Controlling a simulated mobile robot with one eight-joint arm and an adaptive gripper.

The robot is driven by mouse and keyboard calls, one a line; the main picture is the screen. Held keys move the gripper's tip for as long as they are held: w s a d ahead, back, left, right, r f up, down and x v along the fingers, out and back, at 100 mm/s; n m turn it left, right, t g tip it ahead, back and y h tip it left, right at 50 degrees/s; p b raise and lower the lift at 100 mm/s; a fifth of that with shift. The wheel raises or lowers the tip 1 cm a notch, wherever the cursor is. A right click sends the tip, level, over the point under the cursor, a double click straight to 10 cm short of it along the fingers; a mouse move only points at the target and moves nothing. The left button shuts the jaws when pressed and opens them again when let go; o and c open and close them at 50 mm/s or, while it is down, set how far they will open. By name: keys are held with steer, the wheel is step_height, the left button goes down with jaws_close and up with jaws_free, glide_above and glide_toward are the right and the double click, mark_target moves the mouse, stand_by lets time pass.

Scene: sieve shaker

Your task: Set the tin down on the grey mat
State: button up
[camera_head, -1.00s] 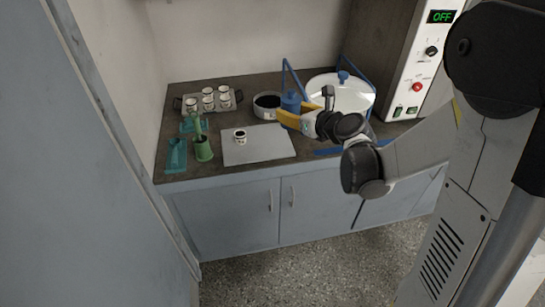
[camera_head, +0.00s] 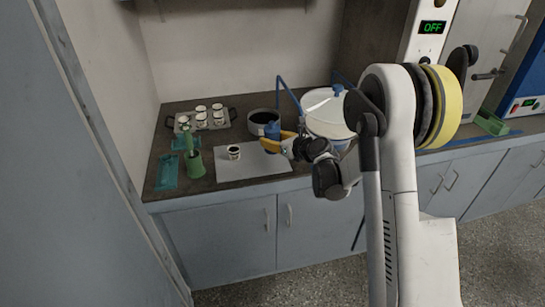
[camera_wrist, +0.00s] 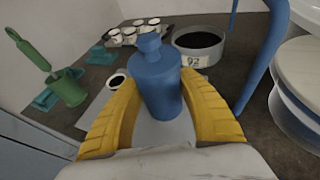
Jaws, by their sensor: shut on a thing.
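The blue tin (camera_head: 272,131), with a narrow neck and round cap, is upright between the yellow fingers of my gripper (camera_head: 281,141). The wrist view shows the tin (camera_wrist: 157,82) with a finger on each side, and my gripper (camera_wrist: 160,110) shut on it. The grey mat (camera_head: 250,167) lies on the dark worktop. The tin appears over the mat's right part; I cannot tell whether its base touches. The mat (camera_wrist: 95,112) is partly hidden by my gripper in the wrist view.
A small white cup (camera_head: 234,152) stands on the mat's left part. Behind are a rack of several cups (camera_head: 202,121) and a grey sieve pan (camera_head: 262,119). A white-lidded drum (camera_head: 328,117) with blue rods stands right.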

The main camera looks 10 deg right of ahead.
step_height(320, 180, down, 5)
steer(key=shift+f+b, duration=0.1)
steer(key=shift+b, duration=0.9)
steer(key=shift+r, duration=0.2)
steer(key=o, duration=1.1)
steer(key=shift+f, duration=0.15)
